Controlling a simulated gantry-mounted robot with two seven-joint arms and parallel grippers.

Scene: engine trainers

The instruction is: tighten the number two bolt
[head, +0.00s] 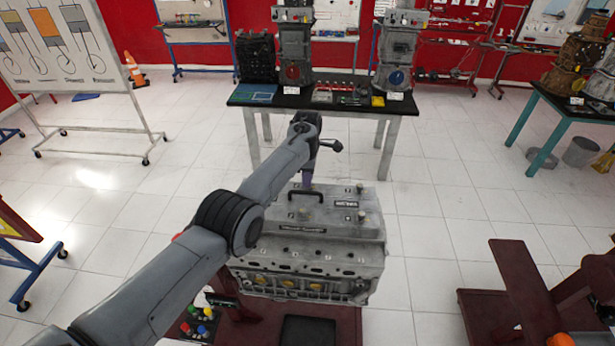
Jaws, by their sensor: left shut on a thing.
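A grey engine block (310,260) stands on a dark red stand (345,325) in front of me, with a grey cover (325,215) on top. Small bolt heads show on the cover, one at its front left (304,213) and one at its right (361,216). Their number labels are too small to read, so I cannot tell which is number two. My left gripper (308,172) is over the cover's back left part, shut on a tool whose dark end (331,145) sticks out to the right. The tool's lower end and any bolt under it are hidden. My right gripper is not in view.
A black handle (305,193) rises from the cover near my left gripper. A table (340,104) with engine parts stands behind. A tray of coloured items (203,318) is at the lower left. A dark red frame (520,285) stands at right. White floor lies between.

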